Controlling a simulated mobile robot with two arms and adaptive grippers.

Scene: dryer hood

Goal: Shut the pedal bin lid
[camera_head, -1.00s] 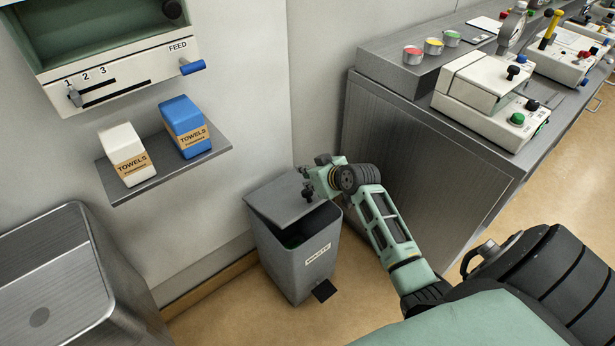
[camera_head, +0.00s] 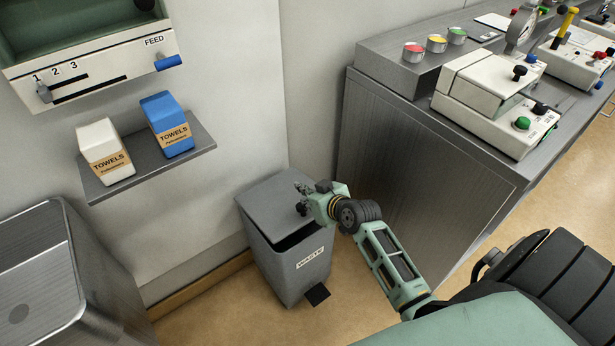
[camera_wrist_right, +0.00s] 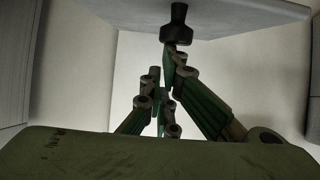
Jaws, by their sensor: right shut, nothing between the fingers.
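The grey pedal bin (camera_head: 290,270) stands on the floor in the corner, with a WASTE label and a black pedal at its front. Its hinged lid (camera_head: 270,205) is low, with a narrow dark gap showing at the front edge. My right gripper (camera_head: 304,199) is shut and empty at the lid's front right part. In the right wrist view, its fingers (camera_wrist_right: 165,95) are close to a black knob (camera_wrist_right: 177,25) on the lid (camera_wrist_right: 225,14); whether they touch it I cannot tell. My left gripper is not in view.
A steel cabinet (camera_head: 420,170) with instruments on top stands right of the bin. A wall shelf (camera_head: 150,168) with two towel packs is at left, above a steel unit (camera_head: 40,265). Bare floor lies in front of the bin.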

